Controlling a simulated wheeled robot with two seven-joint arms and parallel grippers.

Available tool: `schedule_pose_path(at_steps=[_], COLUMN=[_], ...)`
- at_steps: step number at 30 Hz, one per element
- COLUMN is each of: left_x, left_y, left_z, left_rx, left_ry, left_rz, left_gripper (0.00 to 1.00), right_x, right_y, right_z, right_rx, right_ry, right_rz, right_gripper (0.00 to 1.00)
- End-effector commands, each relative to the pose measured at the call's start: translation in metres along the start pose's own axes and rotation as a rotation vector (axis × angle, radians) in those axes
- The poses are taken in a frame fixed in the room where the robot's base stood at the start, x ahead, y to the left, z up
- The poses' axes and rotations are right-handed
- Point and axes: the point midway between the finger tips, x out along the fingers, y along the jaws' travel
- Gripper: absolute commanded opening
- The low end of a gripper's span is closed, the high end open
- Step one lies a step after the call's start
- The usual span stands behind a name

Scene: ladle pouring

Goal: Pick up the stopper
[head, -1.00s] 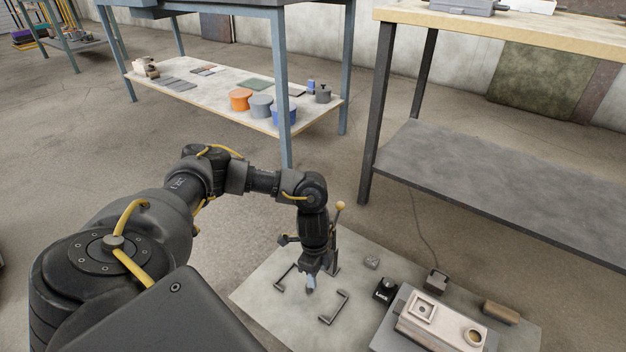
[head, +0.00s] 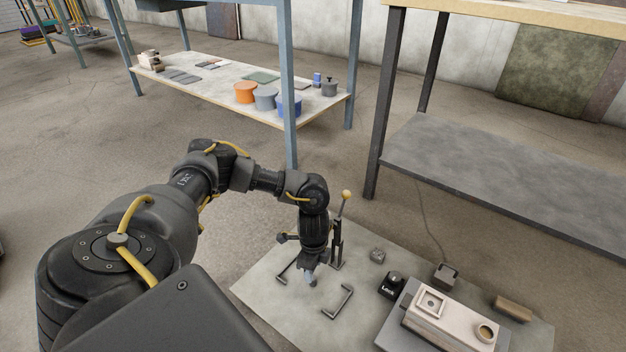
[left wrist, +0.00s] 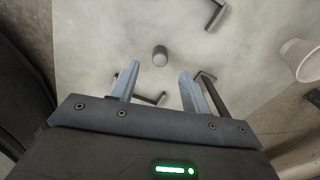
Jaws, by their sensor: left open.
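A small grey cylinder (left wrist: 160,56), which looks like the stopper, stands on the pale mat in the left wrist view. It lies just beyond and between the fingertips of my left gripper (left wrist: 159,71), apart from both. The left gripper is open and empty, with its bluish fingers pointing down at the mat. In the head view my left gripper (head: 309,277) is low over the mat (head: 262,292), between two dark brackets. My right gripper is not in view.
Dark brackets (head: 338,302) lie close around the left gripper. A stand with a ball-tipped handle (head: 346,194) rises just behind it. A pale block device (head: 450,318) and a small black box (head: 392,285) are to the right. A white cup (left wrist: 300,60) shows in the wrist view.

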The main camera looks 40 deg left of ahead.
Motion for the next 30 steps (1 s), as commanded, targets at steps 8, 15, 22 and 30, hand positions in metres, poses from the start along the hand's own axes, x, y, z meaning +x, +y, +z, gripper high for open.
schedule_pose_path(at_steps=[8,15,22,30], left_x=[0.046,0.048,0.048,0.048], left_y=[0.000,0.000,0.000,0.000], left_z=[0.000,0.000,0.000,0.000], left_rx=[0.001,0.001,0.001,0.001], left_ry=[0.000,0.000,0.000,0.000], left_rz=[0.000,0.000,0.000,0.000], left_gripper=[0.47,0.47,0.23,0.00], right_x=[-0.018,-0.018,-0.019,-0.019], right_y=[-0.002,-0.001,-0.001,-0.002], right_z=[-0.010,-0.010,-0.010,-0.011], right_rx=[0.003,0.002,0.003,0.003], right_ry=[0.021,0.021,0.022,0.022], right_rz=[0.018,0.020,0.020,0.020], right_gripper=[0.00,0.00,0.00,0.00])
